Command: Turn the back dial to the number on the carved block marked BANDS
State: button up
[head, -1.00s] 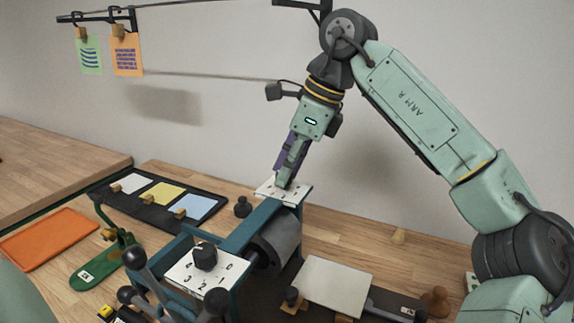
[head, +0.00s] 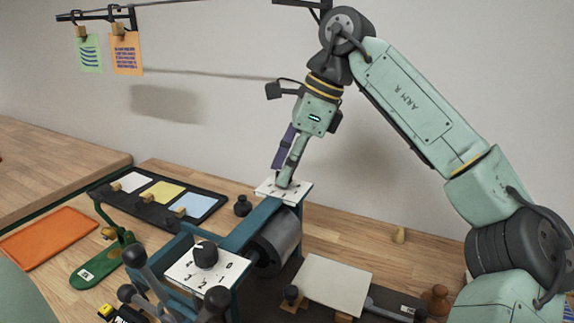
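The back dial's white plate (head: 298,193) sits at the far end of the blue-green press frame in the head view. My gripper (head: 284,174) points down over this plate, with its green finger reaching down to it and its purple finger behind to the left. The knob is hidden by the fingers, so I cannot tell whether they close on it. The plate's numbers are too small and covered to read. The front dial, a black knob (head: 205,254) on a numbered white plate (head: 185,272), is nearer. I cannot make out a carved block marked BANDS.
A roller (head: 278,243) sits between the dials, with a pale board (head: 334,285) to its right. A black tray (head: 203,217) of coloured sheets and an orange mat (head: 48,240) lie left. A brown wooden piece (head: 435,300) stands right. Two cards hang on the wall line.

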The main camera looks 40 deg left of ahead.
jog(key=shift+o, duration=1.2)
jog(key=v, duration=1.2)
